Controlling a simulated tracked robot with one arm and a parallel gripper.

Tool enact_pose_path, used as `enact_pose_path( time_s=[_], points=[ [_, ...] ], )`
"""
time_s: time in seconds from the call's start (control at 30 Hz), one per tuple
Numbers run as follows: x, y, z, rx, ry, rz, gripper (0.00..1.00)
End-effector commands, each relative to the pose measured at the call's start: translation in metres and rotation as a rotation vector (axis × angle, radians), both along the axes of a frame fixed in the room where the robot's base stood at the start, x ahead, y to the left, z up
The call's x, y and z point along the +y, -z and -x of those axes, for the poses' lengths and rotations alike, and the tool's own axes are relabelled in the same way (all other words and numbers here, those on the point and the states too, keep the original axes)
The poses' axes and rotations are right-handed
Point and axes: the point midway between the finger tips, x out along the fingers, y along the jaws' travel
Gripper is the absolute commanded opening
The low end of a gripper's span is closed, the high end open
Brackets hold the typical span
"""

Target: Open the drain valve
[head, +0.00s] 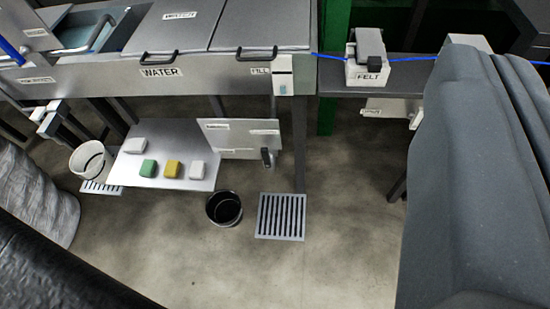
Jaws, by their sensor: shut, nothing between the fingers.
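A water trough (215,80) with a "WATER" label and grey lids runs along the back. Below its right end, a light panel (235,140) carries small labels too small to read. A dark upright handle (267,158) hangs at the panel's lower right; it looks like the drain valve, but I cannot tell its exact setting. A slatted floor drain (281,217) lies below it to the right. A black bucket (224,208) stands on the floor just left of the drain. I cannot make out my gripper in this view.
A low shelf (190,150) holds several coloured blocks. A white bucket (91,161) stands by its left end, over another grate. A large grey shape (470,190) blocks the right side; dark wrinkled material (50,270) fills the lower left. Bare floor (330,220) lies between them.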

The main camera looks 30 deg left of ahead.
Motion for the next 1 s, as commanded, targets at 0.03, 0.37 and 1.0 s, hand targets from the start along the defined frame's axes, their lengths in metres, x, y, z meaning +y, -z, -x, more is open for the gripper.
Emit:
enact_pose_path(
  time_s=[0.03, 0.37, 1.0],
  points=[
    [0.0, 0.005, -0.008, 0.002, 0.003, -0.008, 0.0],
    [0.005, 0.098, -0.132, -0.023, 0.045, -0.189, 0.0],
    [0.068, 0.399, -0.301, -0.012, -0.074, -0.731, 0.0]
  ],
)
